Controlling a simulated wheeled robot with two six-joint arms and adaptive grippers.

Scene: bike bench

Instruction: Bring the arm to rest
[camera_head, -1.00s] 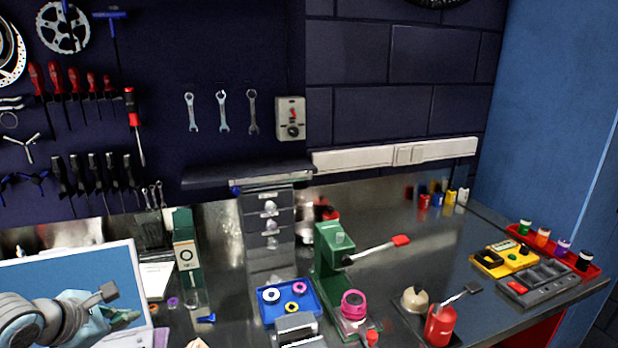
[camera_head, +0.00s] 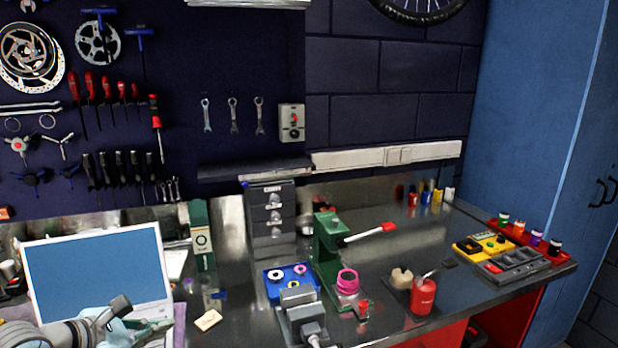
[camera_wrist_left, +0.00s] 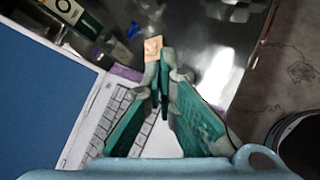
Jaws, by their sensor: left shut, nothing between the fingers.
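My left gripper (camera_head: 150,328) is at the lower left of the head view, in front of the open laptop (camera_head: 95,268). Its fingers are shut with nothing between them. In the left wrist view the fingertips (camera_wrist_left: 160,78) meet over the laptop keyboard's edge (camera_wrist_left: 112,105). A small tan block (camera_wrist_left: 153,48) shows just beyond the tips there. In the head view the tan block (camera_head: 208,320) lies on the bench, apart from the gripper and to its right.
A blue tray (camera_head: 270,292) with rings stands right of the tan block, behind a grey metal fixture (camera_head: 298,297). A green press (camera_head: 328,250) and a red can (camera_head: 423,296) stand farther right. Bare bench (camera_head: 385,250) lies behind the can.

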